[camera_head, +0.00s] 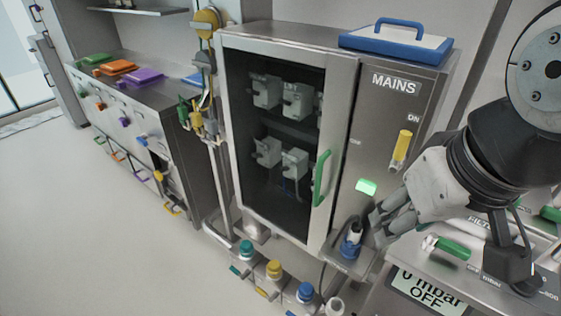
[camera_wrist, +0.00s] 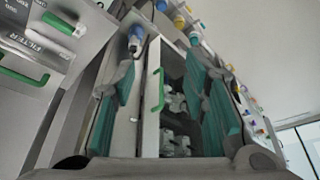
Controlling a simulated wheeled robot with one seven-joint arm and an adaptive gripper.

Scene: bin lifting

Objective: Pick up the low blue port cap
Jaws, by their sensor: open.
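A small blue piece with a pale and dark upper part (camera_head: 350,246) sits low on a ledge at the front of the steel cabinet; it looks like the low blue port cap. It also shows at the upper left in the wrist view (camera_wrist: 136,38). My gripper (camera_head: 381,222) is just right of it in the head view, apart as far as I can tell. In the wrist view my gripper (camera_wrist: 165,100) has its two green-padded fingers spread wide, with nothing held between them. The green cabinet handle appears in the background between them.
The glass-door cabinet (camera_head: 230,120) has a green handle (camera_head: 321,178). A yellow MAINS switch (camera_head: 401,146) is above my gripper. Bottles with teal, yellow and blue caps (camera_head: 305,292) stand low in front. A panel with a green handle (camera_head: 447,246) is at right. Floor at left is clear.

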